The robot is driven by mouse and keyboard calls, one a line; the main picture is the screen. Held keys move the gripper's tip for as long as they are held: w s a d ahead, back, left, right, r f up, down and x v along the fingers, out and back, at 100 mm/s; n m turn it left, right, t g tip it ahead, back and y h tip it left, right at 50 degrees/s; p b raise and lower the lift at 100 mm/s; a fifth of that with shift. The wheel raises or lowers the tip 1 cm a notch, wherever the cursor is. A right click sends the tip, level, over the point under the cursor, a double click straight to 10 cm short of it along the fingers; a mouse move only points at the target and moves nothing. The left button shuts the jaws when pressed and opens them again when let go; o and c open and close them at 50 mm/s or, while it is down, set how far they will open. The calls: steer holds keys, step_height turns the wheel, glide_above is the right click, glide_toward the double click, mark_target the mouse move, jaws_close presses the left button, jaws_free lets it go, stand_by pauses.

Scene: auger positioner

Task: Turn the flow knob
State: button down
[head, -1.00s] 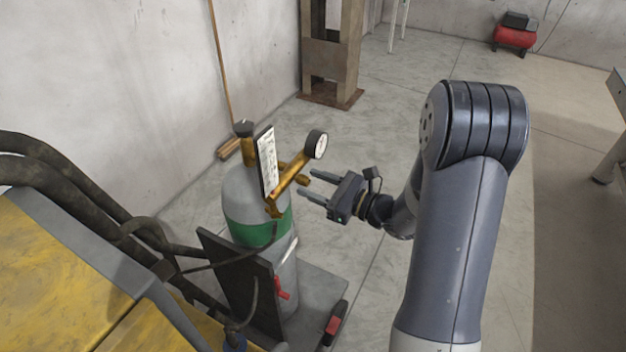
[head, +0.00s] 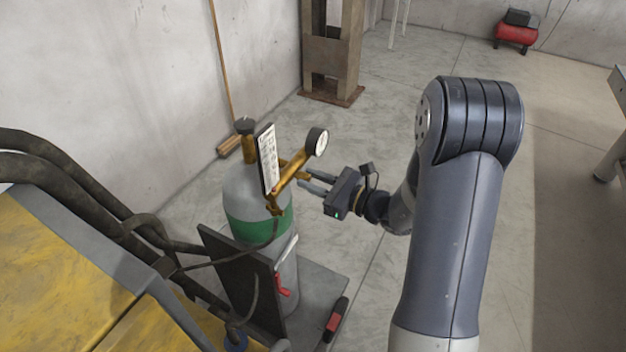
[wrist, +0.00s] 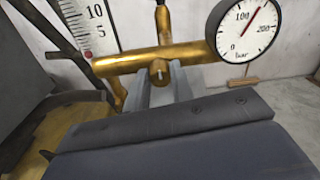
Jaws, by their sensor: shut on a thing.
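The brass regulator (head: 290,185) sits on top of a grey gas cylinder (head: 243,187) with a green band. It carries a round pressure gauge (head: 317,142) and a white flow scale (head: 267,160). The flow knob (wrist: 159,72) is a small brass piece below the regulator's bar in the wrist view. My gripper (head: 311,183) reaches the regulator from the right. In the wrist view my gripper (wrist: 160,80) has its fingers on either side of the knob, shut on it. The knob is mostly hidden by the fingers in the head view.
The cylinder stands on a cart (head: 312,290) with a dark upright plate. Thick black hoses (head: 70,185) and a yellow machine (head: 60,280) lie to the left. A broom (head: 222,80) leans on the wall behind. The floor on the right is open.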

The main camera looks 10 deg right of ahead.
steer(key=shift+m, duration=0.4)
steer(key=m+p, duration=0.3)
steer(key=m, duration=0.2)
steer(key=shift+r+m, duration=0.15)
steer(key=shift+m, duration=0.15)
steer(key=m+p, duration=0.3)
steer(key=m, duration=0.3)
steer(key=shift+d+g+p, duration=0.1)
steer(key=shift+g+p, duration=0.2)
steer(key=shift+p, duration=0.05)
steer(key=m+p, duration=0.2)
steer(key=m, duration=0.3)
steer(key=shift+w+m+p, duration=0.1)
steer(key=shift+m+p, duration=0.2)
steer(key=shift+p, duration=0.05)
steer(key=m, duration=0.5)
steer(key=shift+f+p, duration=0.2)
steer(key=shift+p, duration=0.1)
steer(key=c, duration=1.2)
jaws_free()
